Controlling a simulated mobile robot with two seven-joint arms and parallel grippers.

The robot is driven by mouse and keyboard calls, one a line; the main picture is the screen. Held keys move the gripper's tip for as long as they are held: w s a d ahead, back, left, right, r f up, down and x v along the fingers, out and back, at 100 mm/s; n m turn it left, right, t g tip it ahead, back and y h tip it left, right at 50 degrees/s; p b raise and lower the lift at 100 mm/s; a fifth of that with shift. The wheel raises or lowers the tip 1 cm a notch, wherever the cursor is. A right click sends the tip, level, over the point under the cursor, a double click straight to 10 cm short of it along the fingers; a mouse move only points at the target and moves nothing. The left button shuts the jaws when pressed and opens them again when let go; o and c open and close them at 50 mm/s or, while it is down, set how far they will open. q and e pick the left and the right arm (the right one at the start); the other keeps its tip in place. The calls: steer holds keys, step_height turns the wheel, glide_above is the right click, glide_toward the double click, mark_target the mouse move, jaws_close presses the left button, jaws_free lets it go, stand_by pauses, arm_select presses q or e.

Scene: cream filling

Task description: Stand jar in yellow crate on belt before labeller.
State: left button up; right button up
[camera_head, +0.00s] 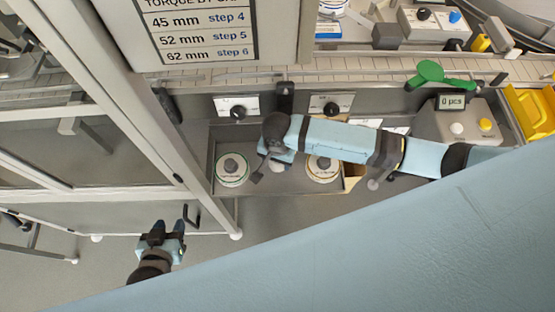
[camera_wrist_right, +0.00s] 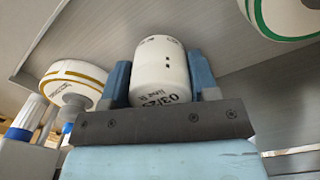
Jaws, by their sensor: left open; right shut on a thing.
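A white jar (camera_wrist_right: 158,75) with dark print on its side is between the blue fingers of my right gripper (camera_head: 272,163) in the right wrist view. The gripper is shut on it. In the head view the gripper is over the grey tray, and the arm mostly hides the jar. The yellow crate (camera_head: 530,112) is at the right edge, partly cut off, far from the gripper. The belt (camera_head: 370,72) runs along the back. I cannot make out the labeller for certain. My left gripper (camera_head: 167,228) is open and empty, low at the left above the floor.
The grey tray (camera_head: 255,203) holds a green-rimmed round item (camera_head: 232,170) and a yellow-rimmed one (camera_head: 322,168), on either side of the right gripper. A counter box (camera_head: 455,118) with a green paddle-shaped part (camera_head: 432,74) behind it stands left of the crate. A glazed frame fills the left.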

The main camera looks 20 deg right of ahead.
steer(key=shift+f, duration=0.55)
steer(key=o, duration=1)
steer(key=shift+f, duration=0.15)
steer(key=shift+c, duration=0.2)
